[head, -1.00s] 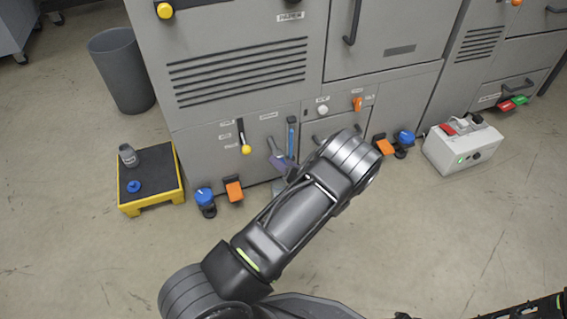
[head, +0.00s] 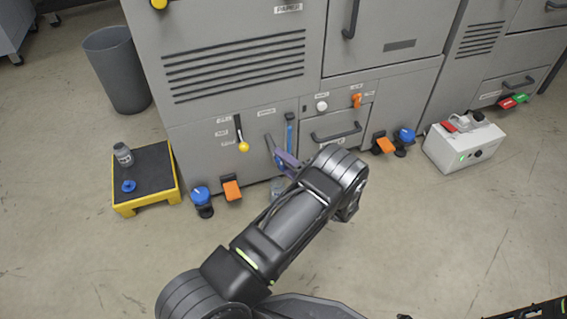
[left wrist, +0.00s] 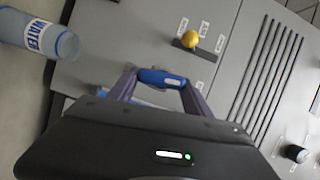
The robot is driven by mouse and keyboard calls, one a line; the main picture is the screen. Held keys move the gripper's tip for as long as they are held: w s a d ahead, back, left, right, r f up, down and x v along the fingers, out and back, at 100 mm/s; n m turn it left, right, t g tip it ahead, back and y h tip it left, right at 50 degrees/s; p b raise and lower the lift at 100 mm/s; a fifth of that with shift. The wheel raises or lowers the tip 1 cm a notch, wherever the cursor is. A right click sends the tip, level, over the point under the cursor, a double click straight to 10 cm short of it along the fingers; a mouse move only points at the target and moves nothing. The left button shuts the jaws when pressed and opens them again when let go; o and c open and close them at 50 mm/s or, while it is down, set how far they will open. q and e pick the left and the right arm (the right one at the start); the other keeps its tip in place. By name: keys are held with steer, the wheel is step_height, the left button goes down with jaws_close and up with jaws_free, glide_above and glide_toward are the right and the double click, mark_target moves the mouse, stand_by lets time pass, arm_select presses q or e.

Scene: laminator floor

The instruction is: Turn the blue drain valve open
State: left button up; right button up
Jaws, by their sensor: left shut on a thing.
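The blue drain valve handle (left wrist: 162,78) lies between the two finger ends of my left gripper (left wrist: 160,88) in the left wrist view. The gripper is shut on it. In the head view my left gripper (head: 283,160) is at the lower front of the grey machine, just left of my arm's bend, with a bit of blue between its fingers. The arm and fingers hide most of the valve there. A clear bottle marked WATER (left wrist: 45,37) stands close by; it also shows below the gripper in the head view (head: 277,187). My right gripper is out of view.
A yellow-knobbed lever (head: 242,145) and an upright blue strip (head: 290,132) are beside the gripper on the panel. Blue-and-orange floor pedals (head: 231,190) stand left. A yellow step (head: 146,203) and a white box (head: 462,150) stand on the floor. The front floor is clear.

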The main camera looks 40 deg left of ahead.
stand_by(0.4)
arm_select(q)
steer(key=o, duration=1.4)
steer(key=shift+c, duration=0.2)
steer(key=p+v, duration=0.2)
steer(key=v, duration=0.6)
